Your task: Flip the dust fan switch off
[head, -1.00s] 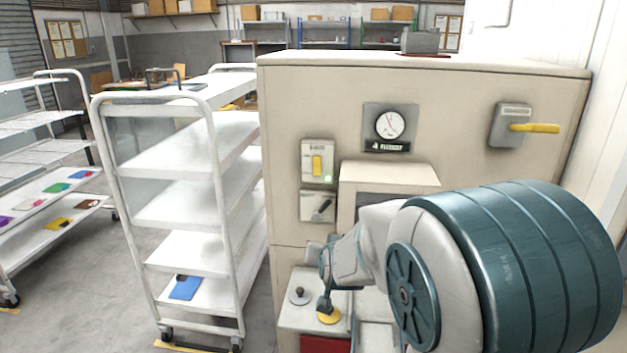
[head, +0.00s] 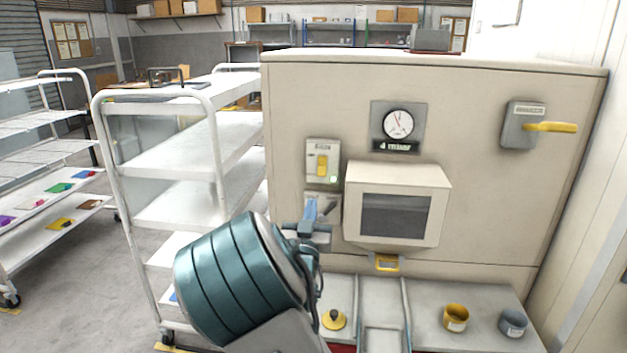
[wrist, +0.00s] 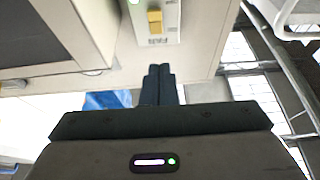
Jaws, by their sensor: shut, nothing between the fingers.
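A pale switch plate (head: 323,152) with a yellow rocker (head: 322,165) is on the front of the beige machine cabinet. A green lamp (head: 334,179) glows at its lower right corner. The label is too small to read surely. The rocker also shows in the wrist view (wrist: 155,20), beyond the fingertips. My gripper (head: 311,205) is shut and empty, just below this plate, in front of a smaller plate with a dark lever (head: 329,208). The gripper partly hides that smaller plate. In the wrist view my shut fingers (wrist: 158,72) point toward the rocker, apparently apart from it.
A hooded box with a dark window (head: 395,215) juts out right of the switches. A gauge (head: 398,124) and a yellow-handled switch box (head: 525,126) are higher right. A white cart (head: 180,215) stands close left.

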